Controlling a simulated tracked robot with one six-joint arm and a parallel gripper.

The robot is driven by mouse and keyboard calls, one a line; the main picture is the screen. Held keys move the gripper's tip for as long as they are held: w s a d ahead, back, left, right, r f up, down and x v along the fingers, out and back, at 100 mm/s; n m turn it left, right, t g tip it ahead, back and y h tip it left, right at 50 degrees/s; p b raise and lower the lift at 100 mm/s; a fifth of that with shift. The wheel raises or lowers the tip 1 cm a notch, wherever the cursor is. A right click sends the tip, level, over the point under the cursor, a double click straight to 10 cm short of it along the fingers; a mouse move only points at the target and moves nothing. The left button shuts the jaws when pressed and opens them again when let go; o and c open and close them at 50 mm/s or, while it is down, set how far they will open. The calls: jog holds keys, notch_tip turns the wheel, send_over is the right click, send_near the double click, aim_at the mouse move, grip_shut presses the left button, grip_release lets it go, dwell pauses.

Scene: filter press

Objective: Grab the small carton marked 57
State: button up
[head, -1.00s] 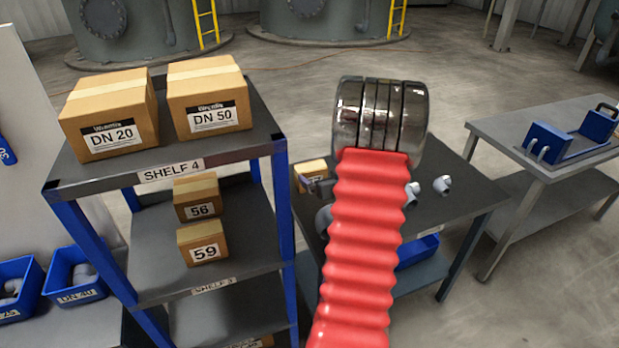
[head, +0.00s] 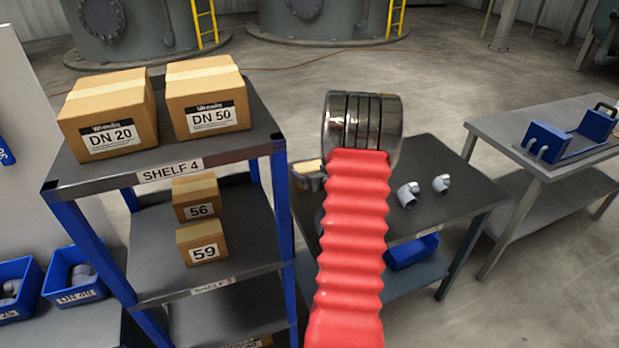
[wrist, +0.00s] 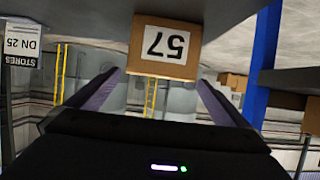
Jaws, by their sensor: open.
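The small carton marked 57 (wrist: 163,46) shows upside down in the wrist view, its label facing the camera, on a dark grey surface. My gripper (wrist: 160,78) is open, one finger at each side of the carton in that view, with nothing held. In the head view the carton (head: 305,166) sits at the left end of the dark table, mostly hidden behind my gripper (head: 316,181) and arm. I cannot tell whether the fingertips reach past its front face.
Shelf 4 (head: 170,172) stands close on the left, with a blue post (head: 283,210) near my arm. Cartons 56 (head: 196,197) and 59 (head: 202,243) sit inside. Grey pipe elbows (head: 407,194) lie on the table (head: 455,190) to the right.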

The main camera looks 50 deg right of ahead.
aim_at(310, 167)
jog(key=x, duration=0.4)
jog(key=shift+w+d+f, duration=0.15)
jog(key=shift+w, duration=0.2)
jog(key=c, duration=1.3)
